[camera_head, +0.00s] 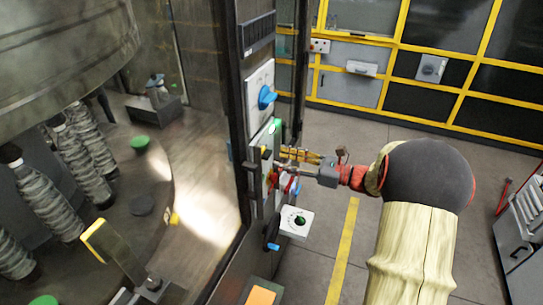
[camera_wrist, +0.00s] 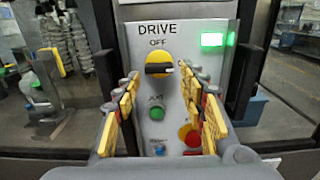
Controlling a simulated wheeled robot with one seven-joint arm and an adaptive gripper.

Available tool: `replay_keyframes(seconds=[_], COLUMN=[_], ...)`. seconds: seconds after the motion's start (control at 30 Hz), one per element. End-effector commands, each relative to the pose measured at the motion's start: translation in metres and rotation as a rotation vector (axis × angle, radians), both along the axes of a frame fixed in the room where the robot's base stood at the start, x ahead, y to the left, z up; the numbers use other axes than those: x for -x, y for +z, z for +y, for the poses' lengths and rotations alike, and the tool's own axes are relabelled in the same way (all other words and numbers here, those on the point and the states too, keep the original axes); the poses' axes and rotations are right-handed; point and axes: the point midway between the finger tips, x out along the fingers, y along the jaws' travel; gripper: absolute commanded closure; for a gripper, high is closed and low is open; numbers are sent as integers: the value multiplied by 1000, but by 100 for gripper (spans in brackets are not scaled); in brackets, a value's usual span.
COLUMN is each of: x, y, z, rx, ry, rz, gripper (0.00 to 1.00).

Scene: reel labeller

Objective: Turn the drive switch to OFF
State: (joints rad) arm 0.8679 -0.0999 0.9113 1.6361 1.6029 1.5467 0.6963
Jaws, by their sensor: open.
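The drive switch (camera_wrist: 159,66) is a round yellow knob with a black grip bar lying about horizontal. It sits on a light grey panel (camera_wrist: 130,42), below the words DRIVE and OFF. My gripper (camera_wrist: 158,76) is open, with its yellow fingers on either side of the switch in the wrist view. I cannot tell whether a finger touches it. In the head view my gripper (camera_head: 290,158) is close in front of the panel, and the switch cannot be made out clearly there.
Below the switch are a green button (camera_wrist: 156,114), a red button on yellow (camera_wrist: 192,136) and a small blue button (camera_wrist: 159,150). A green light (camera_wrist: 212,39) glows at the panel's upper right. A blue knob (camera_head: 266,97) and a white box (camera_head: 296,222) are nearby.

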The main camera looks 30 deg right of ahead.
Motion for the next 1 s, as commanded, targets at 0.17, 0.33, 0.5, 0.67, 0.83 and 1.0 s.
replay_keyframes(seconds=[0.17, 0.33, 0.5, 0.67, 0.83, 1.0], x=[-21, -33, -36, -36, -36, -36], y=[0, 0, 0, 0, 0, 0], z=[18, 26, 28, 28, 28, 28], rx=[2, 3, 3, 4, 4, 4], ry=[3, 2, 0, -1, 0, 0], rz=[0, -1, -1, 0, 0, 0], gripper=[58, 58, 58, 58, 68, 78])
